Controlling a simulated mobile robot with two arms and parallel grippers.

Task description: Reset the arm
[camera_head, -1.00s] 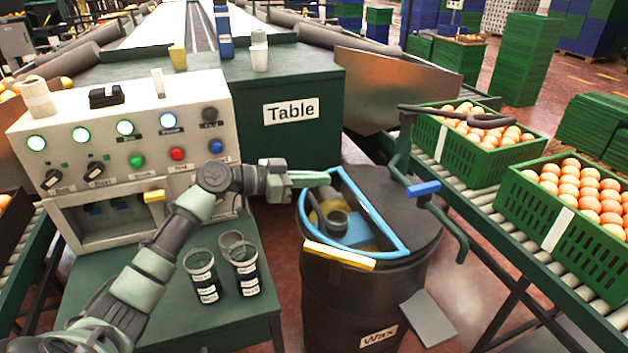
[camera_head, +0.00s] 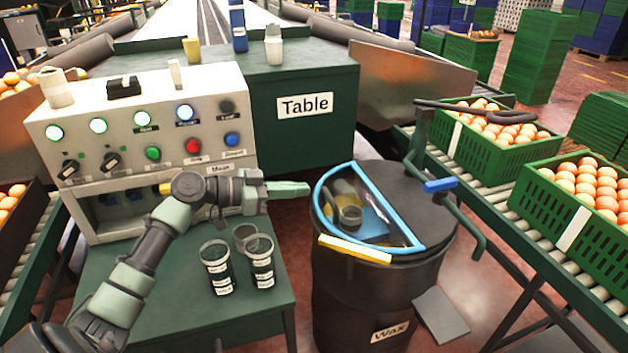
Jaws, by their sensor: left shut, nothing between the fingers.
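My left arm comes in from the lower left. My left gripper (camera_head: 290,189) points right, its pale green fingers shut and empty. It is in front of the green cabinet marked "Table" (camera_head: 335,132), just left of the wax barrel (camera_head: 345,290). The barrel's blue-rimmed half lid (camera_head: 411,242) shows a dark cup (camera_head: 351,216) and something blue and yellow inside. My right gripper is not in view.
A control panel (camera_head: 112,160) with lit buttons stands behind my arm. Several clear labelled cups (camera_head: 217,268) stand on the green side table (camera_head: 185,325). A grey pedal (camera_head: 440,316) juts from the barrel.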

